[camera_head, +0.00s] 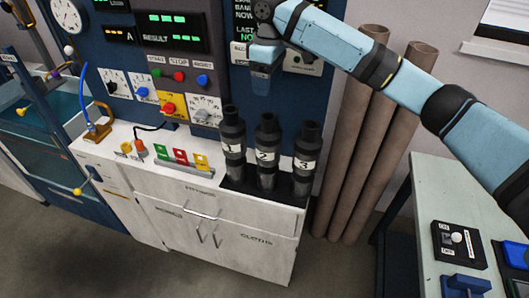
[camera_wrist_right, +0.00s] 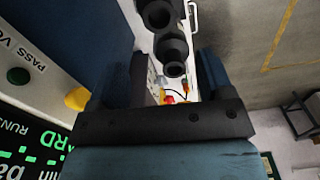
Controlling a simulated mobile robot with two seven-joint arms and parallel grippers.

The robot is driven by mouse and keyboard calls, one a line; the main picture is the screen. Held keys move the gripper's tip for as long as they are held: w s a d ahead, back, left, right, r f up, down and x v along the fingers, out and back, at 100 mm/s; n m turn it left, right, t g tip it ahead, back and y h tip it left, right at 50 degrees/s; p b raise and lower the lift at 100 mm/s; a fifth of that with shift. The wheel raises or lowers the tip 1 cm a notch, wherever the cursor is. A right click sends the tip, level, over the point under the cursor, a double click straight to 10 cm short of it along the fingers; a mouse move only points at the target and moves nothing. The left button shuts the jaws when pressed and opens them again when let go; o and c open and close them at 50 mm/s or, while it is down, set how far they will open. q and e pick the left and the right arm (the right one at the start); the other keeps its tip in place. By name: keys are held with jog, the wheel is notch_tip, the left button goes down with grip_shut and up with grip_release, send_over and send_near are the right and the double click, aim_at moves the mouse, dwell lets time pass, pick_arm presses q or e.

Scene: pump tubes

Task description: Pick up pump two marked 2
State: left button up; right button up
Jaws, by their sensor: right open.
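Pump two (camera_head: 267,153), a black tube with a white label marked 2, stands upright on a black base at the right end of the white cabinet. Pump one (camera_head: 232,143) stands to its left and pump three (camera_head: 305,159) to its right. My right gripper (camera_head: 262,86) is above the pumps, close to the control panel, and apart from them. In the right wrist view, its open fingers (camera_wrist_right: 170,95) have nothing between them. Open tops of black pumps (camera_wrist_right: 172,55) show beyond the fingers there; their labels are hidden. My left gripper is not in view.
The blue control panel (camera_head: 225,85) with knobs and displays rises behind the pumps. Colored clips (camera_head: 180,157) lie on the white cabinet (camera_head: 165,180) left of them. Brown pipes (camera_head: 352,140) stand to the right, near a side table (camera_head: 440,190).

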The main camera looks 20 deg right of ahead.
aim_at(268, 116)
notch_tip(268, 116, down, 7)
jog(key=shift+s+d+r+p, duration=0.1)
jog(key=shift+s+d+p, duration=0.05)
jog(key=shift+p, duration=0.35)
jog(key=shift+f+p, duration=0.65)
jog(key=shift+f, duration=2.4)
grip_shut()
jog(key=shift+r, duration=0.25)
